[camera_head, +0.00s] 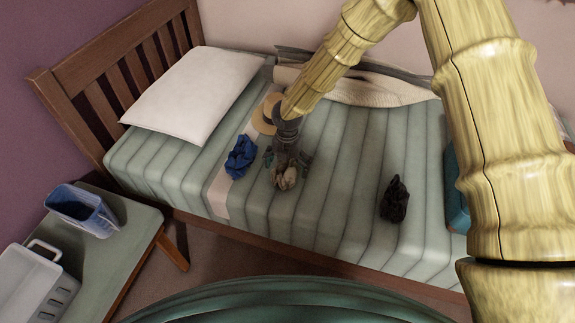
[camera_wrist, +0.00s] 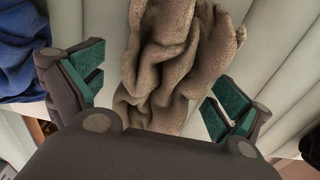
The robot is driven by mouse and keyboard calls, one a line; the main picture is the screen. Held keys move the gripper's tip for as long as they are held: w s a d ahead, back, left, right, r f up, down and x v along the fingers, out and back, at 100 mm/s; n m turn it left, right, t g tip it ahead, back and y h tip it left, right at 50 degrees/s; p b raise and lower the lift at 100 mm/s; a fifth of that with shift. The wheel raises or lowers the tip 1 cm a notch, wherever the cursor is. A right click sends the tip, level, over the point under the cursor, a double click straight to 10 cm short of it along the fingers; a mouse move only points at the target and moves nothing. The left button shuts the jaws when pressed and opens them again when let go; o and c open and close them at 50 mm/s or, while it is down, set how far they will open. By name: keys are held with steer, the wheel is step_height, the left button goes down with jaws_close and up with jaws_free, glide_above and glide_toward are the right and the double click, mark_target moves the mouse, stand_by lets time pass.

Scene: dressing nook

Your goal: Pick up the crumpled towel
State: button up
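The crumpled towel (camera_wrist: 165,65) is brown-grey and lies in folds on the striped bed. In the head view the towel (camera_head: 285,178) shows only in part below my gripper, which hides the rest. My gripper (camera_head: 288,165) is over the towel, pointing down. In the wrist view my gripper (camera_wrist: 160,95) is open, with one green-padded finger on each side of the towel. The fingers look apart from the towel; I cannot tell how far its tips are above the mattress.
A blue crumpled cloth (camera_head: 240,157) lies just left of my gripper, and a tan hat (camera_head: 267,115) lies behind it. A black crumpled item (camera_head: 395,200) lies to the right. A white pillow (camera_head: 193,95) is at the headboard. A side table (camera_head: 120,249) holds a blue bin (camera_head: 82,209) and a white basket (camera_head: 32,285).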

steer(key=c, duration=1.1)
steer(key=shift+c, duration=0.2)
